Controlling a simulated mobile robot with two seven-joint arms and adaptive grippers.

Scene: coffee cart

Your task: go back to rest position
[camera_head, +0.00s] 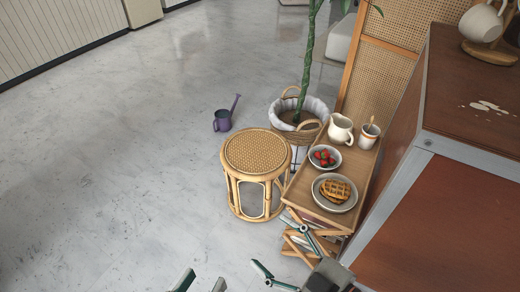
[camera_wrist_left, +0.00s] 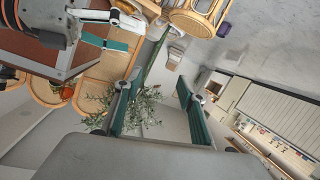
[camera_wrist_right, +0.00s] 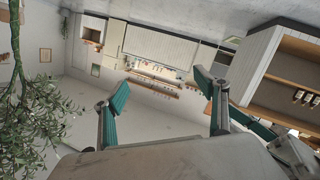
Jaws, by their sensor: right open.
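My left gripper (camera_head: 199,281) shows at the bottom edge of the head view, where only its fingertips are in frame. In the left wrist view its two teal-padded fingers (camera_wrist_left: 157,100) stand apart with nothing between them. My right gripper (camera_head: 286,255) is at the bottom of the head view, to the right of the left one, in front of the tray table's lower end. In the right wrist view its fingers (camera_wrist_right: 162,92) are spread wide and empty. Both grippers hold nothing.
A tray table (camera_head: 302,190) holds a waffle plate (camera_head: 346,205), a strawberry bowl (camera_head: 335,162), a pitcher (camera_head: 341,130) and a cup (camera_head: 367,138). A rattan stool (camera_head: 256,152) stands beside it. The cart (camera_head: 450,215) is right. A watering can (camera_head: 222,121) sits on open floor (camera_head: 110,150).

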